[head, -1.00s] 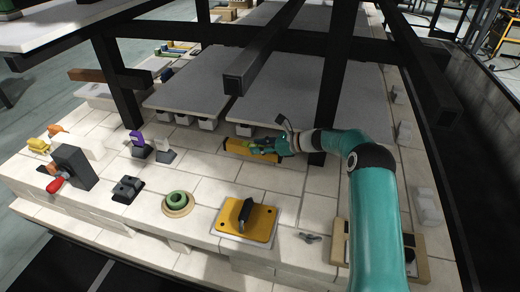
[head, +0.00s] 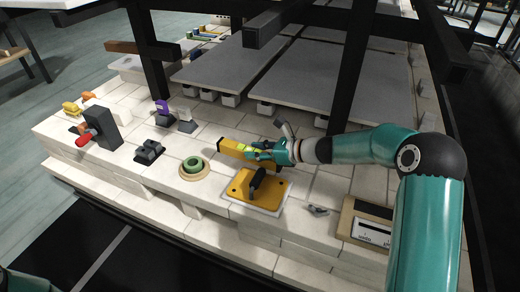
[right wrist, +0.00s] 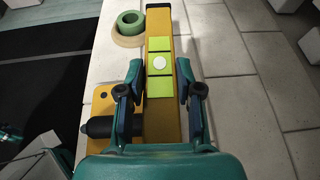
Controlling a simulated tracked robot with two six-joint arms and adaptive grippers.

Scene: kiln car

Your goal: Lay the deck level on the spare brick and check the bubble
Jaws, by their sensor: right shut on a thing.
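The deck level is a yellow bar (head: 231,147) with green windows and a pale round bubble window. My right gripper (head: 262,151) is shut across it, and the level's far end points left toward the green ring. In the right wrist view the level (right wrist: 158,30) runs straight between the fingers of my right gripper (right wrist: 158,88). I cannot tell how high it hangs over the pale bricks. The bubble inside the round window is too small to read. I cannot tell which of the many pale bricks is the spare one.
A yellow plate with a black handle (head: 240,187) lies just in front of the level. A green ring on a round base (head: 194,164) stands to its left. Grey slabs (head: 285,77) on short posts lie behind. A black upright (head: 352,65) stands close behind my right arm.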

